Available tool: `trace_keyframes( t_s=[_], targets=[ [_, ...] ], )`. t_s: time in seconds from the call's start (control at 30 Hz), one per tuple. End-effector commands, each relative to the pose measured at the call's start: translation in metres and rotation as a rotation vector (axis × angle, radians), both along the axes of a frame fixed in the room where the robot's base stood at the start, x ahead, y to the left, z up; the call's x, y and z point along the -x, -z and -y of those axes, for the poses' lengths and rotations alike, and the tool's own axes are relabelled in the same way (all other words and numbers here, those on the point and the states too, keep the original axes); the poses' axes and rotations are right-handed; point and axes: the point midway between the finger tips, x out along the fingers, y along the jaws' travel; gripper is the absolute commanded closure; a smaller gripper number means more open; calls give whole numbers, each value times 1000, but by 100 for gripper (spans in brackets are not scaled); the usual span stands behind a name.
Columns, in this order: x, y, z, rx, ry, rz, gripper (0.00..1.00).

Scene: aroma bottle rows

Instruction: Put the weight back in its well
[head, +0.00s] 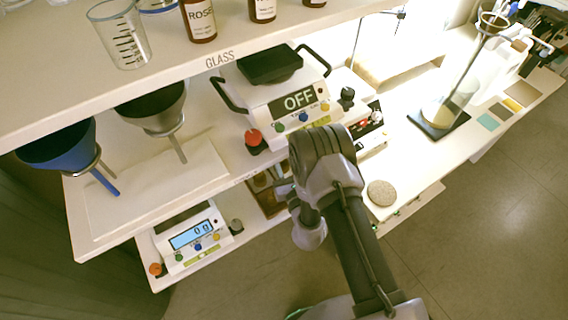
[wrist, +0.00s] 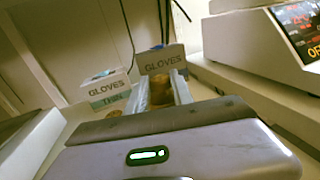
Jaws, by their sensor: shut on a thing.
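In the wrist view, my gripper (wrist: 160,92) is shut on a brass-coloured weight (wrist: 160,91), held between its two fingers. The weight's lower part is hidden behind the gripper body.
A scale reading OFF (head: 298,100) stands on the middle shelf. Another scale (head: 192,236) reads 0 g on the lower shelf. GLOVES boxes (wrist: 161,62) stand beyond my fingers. A round cork disc (head: 381,193) lies right of my arm.

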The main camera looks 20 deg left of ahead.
Motion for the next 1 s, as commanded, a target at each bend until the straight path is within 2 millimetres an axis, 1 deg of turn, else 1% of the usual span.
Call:
trace_keyframes(
  t_s=[0.03,0.27,0.8,0.83,0.93,1.0],
  targets=[
    [0,8,0,-2,1,1,100],
    [-1,6,0,-2,1,2,100],
    [0,19,0,0,1,2,100],
    [0,20,0,2,0,-1,70],
    [1,20,0,3,0,-1,50],
    [1,20,0,3,0,-1,50]
  ],
)
